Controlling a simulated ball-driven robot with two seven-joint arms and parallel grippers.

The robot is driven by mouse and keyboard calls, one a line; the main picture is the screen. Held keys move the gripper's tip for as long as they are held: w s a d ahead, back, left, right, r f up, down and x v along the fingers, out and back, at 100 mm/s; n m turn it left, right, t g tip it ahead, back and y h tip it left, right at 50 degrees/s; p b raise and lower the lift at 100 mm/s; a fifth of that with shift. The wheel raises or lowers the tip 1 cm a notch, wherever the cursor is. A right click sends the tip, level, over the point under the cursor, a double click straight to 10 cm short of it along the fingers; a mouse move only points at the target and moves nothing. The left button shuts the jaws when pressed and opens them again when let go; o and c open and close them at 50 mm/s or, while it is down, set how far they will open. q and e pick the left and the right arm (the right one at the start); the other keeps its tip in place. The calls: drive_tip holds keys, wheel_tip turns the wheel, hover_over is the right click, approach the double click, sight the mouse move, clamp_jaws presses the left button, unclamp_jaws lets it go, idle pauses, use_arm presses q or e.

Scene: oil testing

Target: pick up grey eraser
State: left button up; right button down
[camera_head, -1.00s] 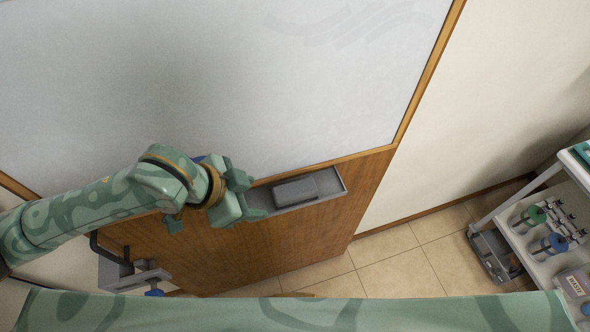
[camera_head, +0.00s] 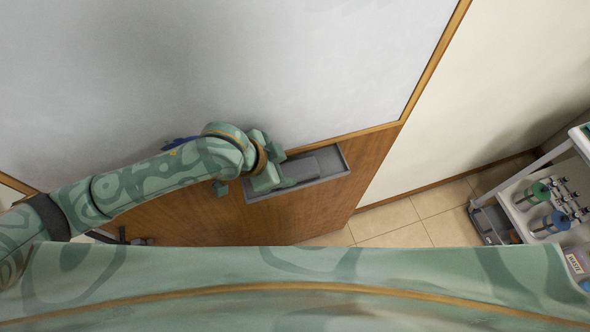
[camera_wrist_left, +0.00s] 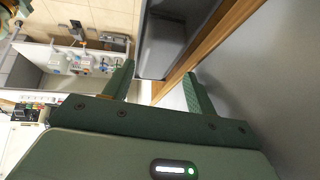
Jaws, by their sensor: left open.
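The grey eraser (camera_head: 303,168) lies in a grey tray (camera_head: 336,168) fixed under the whiteboard. My left gripper (camera_head: 279,168) is at the tray's left end and partly hides the eraser's left side. My right gripper is not in view.
The whiteboard (camera_head: 230,70) with a wooden frame rises behind the tray. A wood panel (camera_head: 330,195) is below it. A white cart (camera_head: 545,195) with bottles stands at the right. Tiled floor (camera_head: 420,215) is clear between them.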

sight(294, 170)
use_arm(q)
drive_tip(key=x, duration=0.4)
drive_tip(key=shift+d+f, duration=0.1)
drive_tip(key=shift+d, duration=0.3)
drive_tip(key=c, duration=0.8)
drive_tip(key=shift+o, duration=0.2)
drive_tip(key=shift+a, duration=0.1)
